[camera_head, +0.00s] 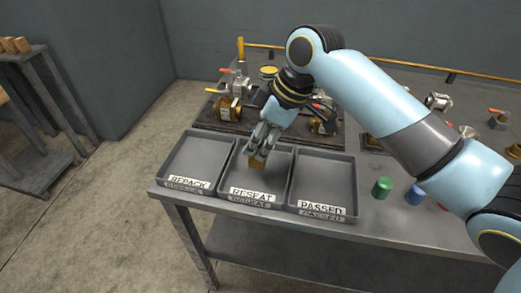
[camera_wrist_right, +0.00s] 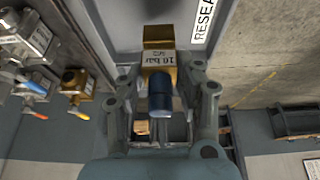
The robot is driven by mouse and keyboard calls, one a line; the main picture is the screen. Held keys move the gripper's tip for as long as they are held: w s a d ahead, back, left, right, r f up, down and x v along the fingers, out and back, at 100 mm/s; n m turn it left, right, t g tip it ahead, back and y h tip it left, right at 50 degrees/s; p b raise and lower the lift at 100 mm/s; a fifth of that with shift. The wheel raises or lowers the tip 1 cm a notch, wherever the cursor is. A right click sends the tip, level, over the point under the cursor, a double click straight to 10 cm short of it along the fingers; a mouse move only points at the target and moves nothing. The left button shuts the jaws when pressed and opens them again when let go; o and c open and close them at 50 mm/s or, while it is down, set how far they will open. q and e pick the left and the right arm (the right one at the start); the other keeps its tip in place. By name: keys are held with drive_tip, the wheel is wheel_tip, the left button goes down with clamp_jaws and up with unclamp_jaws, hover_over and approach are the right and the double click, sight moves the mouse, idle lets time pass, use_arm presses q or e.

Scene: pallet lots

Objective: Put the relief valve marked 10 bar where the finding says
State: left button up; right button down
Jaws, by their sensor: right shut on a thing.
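My right gripper (camera_head: 260,143) is shut on the brass relief valve (camera_head: 257,163) and points down over the middle tray, marked RESEAT (camera_head: 276,178). In the right wrist view the valve (camera_wrist_right: 160,60) shows a pale label reading "10 bar" and a dark blue cap, between the gripper's fingers (camera_wrist_right: 162,92). I cannot tell whether the valve touches the tray floor. The tray marked REPACK (camera_head: 195,160) is on the left and the tray marked PASSED (camera_head: 322,180) is on the right; both look empty. My left gripper is not in view.
Behind the trays a dark board (camera_head: 215,118) carries several valves and fittings with coloured handles. A green cylinder (camera_head: 382,187) and a blue cylinder (camera_head: 414,195) stand on the bench right of the trays. The bench's front edge runs just before the trays. A shelf unit (camera_head: 40,110) stands at left.

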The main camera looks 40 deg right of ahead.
wheel_tip(320, 180, down, 3)
drive_tip(key=shift+r, duration=0.15)
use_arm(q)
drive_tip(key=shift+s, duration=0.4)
use_arm(e)
drive_tip(key=shift+f, duration=0.25)
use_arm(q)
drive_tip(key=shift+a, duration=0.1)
use_arm(e)
drive_tip(key=shift+f, duration=0.15)
drive_tip(key=c, duration=0.9)
unclamp_jaws()
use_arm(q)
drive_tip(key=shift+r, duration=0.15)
use_arm(e)
drive_tip(key=v, duration=1.2)
drive_tip(key=shift+s, duration=0.15)
